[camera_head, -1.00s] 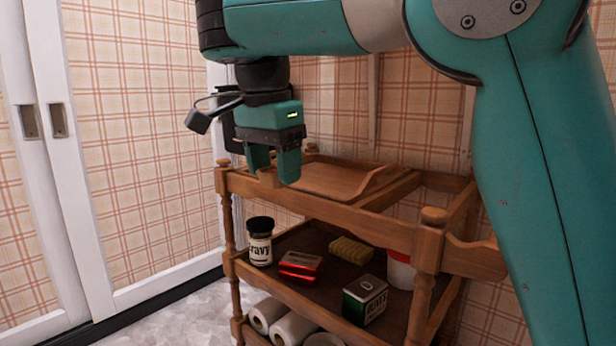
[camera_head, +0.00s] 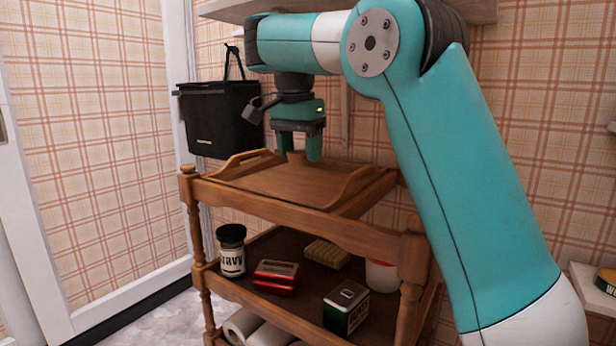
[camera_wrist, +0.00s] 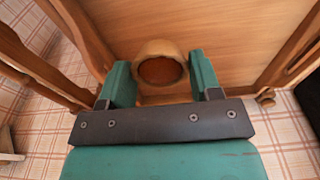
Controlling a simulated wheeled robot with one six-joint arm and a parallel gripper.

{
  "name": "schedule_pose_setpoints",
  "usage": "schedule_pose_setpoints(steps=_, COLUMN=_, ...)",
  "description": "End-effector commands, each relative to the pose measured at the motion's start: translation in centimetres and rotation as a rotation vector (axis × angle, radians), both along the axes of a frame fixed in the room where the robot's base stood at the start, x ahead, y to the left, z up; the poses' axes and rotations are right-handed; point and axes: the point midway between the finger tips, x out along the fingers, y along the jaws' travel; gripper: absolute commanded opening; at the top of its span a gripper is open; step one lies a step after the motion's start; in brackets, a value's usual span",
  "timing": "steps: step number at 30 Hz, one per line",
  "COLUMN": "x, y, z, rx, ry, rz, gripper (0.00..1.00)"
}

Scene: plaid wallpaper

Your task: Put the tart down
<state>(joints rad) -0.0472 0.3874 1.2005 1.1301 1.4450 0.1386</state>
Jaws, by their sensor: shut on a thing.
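The tart (camera_wrist: 160,70) is a round tan crust with a darker brown filling, seen in the wrist view between my fingertips. My gripper (camera_wrist: 160,82) is shut on it. In the head view my gripper (camera_head: 299,156) points down over the wooden tray (camera_head: 265,180) on top of the trolley, towards its back part. There the tart is hard to make out against the wood. I cannot tell whether the tart touches the tray or hangs just above it.
The trolley's lower shelf (camera_head: 306,290) holds a gravy jar (camera_head: 231,250), red tins (camera_head: 276,277), a yellow sponge-like block (camera_head: 327,254), a green tin (camera_head: 346,307) and a white tub (camera_head: 381,275). The tray has raised handles (camera_head: 358,190). A black basket (camera_head: 222,120) hangs behind left. The tray top looks bare.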

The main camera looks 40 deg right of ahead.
Motion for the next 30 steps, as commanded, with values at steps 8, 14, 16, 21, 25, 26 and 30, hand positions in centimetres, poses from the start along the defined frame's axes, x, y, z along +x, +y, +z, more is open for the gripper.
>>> schedule_pose_setpoints(steps=8, x=0.9, y=-2.5, z=-2.6, rx=0.000, ry=-0.001, rz=-0.001, gripper=0.34)
schedule_pose_setpoints(steps=14, x=0.8, y=-2.4, z=-3.4, rx=0.000, ry=-0.001, rz=-0.002, gripper=0.34)
schedule_pose_setpoints(steps=16, x=0.8, y=-2.4, z=-3.8, rx=0.000, ry=0.000, rz=-0.002, gripper=0.34)
schedule_pose_setpoints(steps=21, x=0.8, y=-2.4, z=-6.3, rx=0.000, ry=0.000, rz=-0.002, gripper=0.34)
schedule_pose_setpoints(steps=25, x=1.0, y=-2.7, z=-7.3, rx=0.000, ry=0.000, rz=-0.002, gripper=0.34)
schedule_pose_setpoints(steps=26, x=1.0, y=-2.8, z=-7.3, rx=0.000, ry=-0.001, rz=-0.002, gripper=0.34)
schedule_pose_setpoints(steps=30, x=1.0, y=-2.8, z=-7.0, rx=0.000, ry=-0.001, rz=-0.001, gripper=0.34)
